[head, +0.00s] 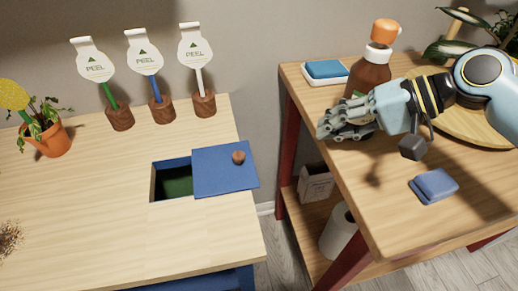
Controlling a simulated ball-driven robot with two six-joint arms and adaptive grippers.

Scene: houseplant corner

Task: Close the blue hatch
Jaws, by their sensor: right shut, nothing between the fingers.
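The blue hatch (220,171) is a flat sliding panel with a round brown knob (238,157), set in the left wooden table. It lies to the right of the opening (173,182), which shows a dark green inside, so the hatch stands open. Its right end reaches past the table's right edge. My right gripper (325,127) is shut and empty above the right table, to the right of the hatch and apart from it. My left gripper is not in view.
Three PEEL tags on wooden bases (155,110) and a potted plant (48,140) stand at the back of the left table. A brown bottle (369,76), a blue sponge on a tray (326,69) and a blue block (434,186) are on the right table (385,220). A gap separates the tables.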

